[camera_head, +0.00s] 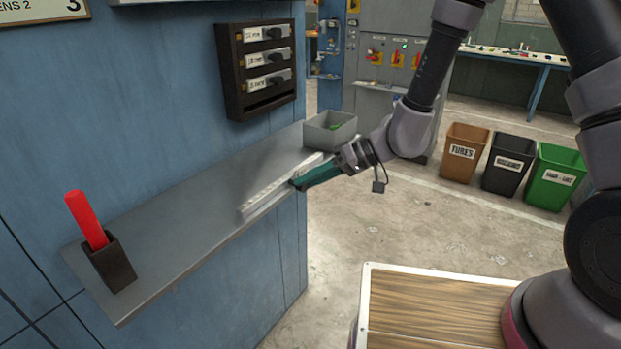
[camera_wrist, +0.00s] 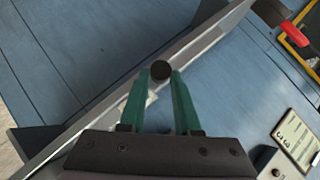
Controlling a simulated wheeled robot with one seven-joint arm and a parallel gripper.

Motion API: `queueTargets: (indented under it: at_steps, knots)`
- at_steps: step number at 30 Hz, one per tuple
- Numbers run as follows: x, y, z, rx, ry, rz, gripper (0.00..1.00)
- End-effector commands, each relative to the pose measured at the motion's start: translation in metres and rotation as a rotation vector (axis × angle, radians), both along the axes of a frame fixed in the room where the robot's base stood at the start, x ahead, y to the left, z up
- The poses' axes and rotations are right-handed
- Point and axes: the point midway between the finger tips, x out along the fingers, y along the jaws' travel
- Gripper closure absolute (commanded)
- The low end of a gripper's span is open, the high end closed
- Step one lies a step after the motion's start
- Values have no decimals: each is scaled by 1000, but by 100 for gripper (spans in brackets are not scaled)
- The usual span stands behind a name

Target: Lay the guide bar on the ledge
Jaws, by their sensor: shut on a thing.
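The guide bar (camera_head: 268,198) is a long pale strip. In the head view it lies along the front part of the grey ledge (camera_head: 185,215), roughly in line with the ledge's front edge. I cannot tell whether it touches the ledge or hangs just above it. My gripper (camera_head: 298,183) comes in from the right with its teal fingers shut on the bar near its far end. In the wrist view the gripper (camera_wrist: 160,80) has a dark round knob (camera_wrist: 160,70) between its fingertips. The fingers hide part of the bar.
A grey bin (camera_head: 330,131) stands at the ledge's far end, close to my gripper. A dark holder (camera_head: 112,264) with a red stick (camera_head: 86,220) stands at the near end. A dark rack (camera_head: 258,70) hangs on the blue wall above. The middle of the ledge is clear.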

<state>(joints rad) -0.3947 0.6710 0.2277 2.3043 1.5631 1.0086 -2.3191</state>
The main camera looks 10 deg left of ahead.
Motion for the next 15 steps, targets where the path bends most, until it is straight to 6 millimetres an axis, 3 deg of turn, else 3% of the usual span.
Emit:
queueTargets:
  at_steps: [5,6,8,9,15]
  knots:
    - [0,0,0,1,0,-1,100]
    - [0,0,0,1,0,0,61]
    - [0,0,0,1,0,-1,38]
    - [0,0,0,1,0,-1,33]
    - [0,0,0,0,0,0,33]
